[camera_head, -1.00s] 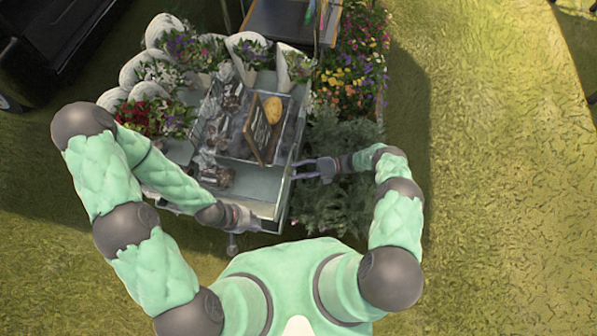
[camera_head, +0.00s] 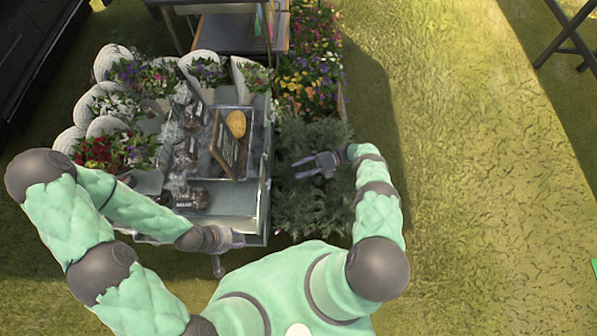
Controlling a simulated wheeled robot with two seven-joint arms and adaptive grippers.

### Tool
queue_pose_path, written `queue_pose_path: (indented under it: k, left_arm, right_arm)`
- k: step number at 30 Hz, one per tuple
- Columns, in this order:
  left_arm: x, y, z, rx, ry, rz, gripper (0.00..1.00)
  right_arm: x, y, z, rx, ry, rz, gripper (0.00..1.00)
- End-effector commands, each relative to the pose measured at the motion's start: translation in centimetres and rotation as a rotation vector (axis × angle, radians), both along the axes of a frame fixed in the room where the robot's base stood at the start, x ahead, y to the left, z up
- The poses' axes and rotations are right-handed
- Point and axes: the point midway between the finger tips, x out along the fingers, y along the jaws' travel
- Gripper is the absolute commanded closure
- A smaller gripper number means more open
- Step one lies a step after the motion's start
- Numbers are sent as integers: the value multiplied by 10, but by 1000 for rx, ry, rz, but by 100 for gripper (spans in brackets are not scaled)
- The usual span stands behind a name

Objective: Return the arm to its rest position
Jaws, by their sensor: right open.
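My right gripper (camera_head: 314,164) is open and empty, over the dark green bush to the right of the cart. My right arm reaches forward along the right side, bent at the elbow. My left gripper (camera_head: 228,239) is low over the front edge of the cart (camera_head: 229,202). It is small and partly blends with the tray behind it, so I cannot see whether its fingers are open or shut. My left arm is bent, with its elbow out to the far left.
The cart holds wrapped bouquets (camera_head: 118,105), a tray with a yellow potato-like item (camera_head: 236,124) and a dark sign (camera_head: 224,146). A green bush (camera_head: 310,212) and flower bed (camera_head: 312,75) stand right of it. Open grass (camera_head: 480,170) lies farther right.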

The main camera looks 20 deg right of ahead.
Motion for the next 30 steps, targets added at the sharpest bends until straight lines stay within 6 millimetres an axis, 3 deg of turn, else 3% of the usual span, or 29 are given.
queue_pose_path:
  k: [12,17,23,30]
  left_arm:
    - [0,0,0,0,0,0,60]
    - [0,0,4,0,0,0,60]
    - [0,0,15,0,0,0,60]
    - [0,0,28,0,0,0,60]
  right_arm:
    - [0,1,0,-1,-1,0,52]
    - [2,12,-2,-52,-52,18,52]
    - [-7,46,-10,-234,-263,127,52]
    - [-41,78,-9,-433,-626,378,52]
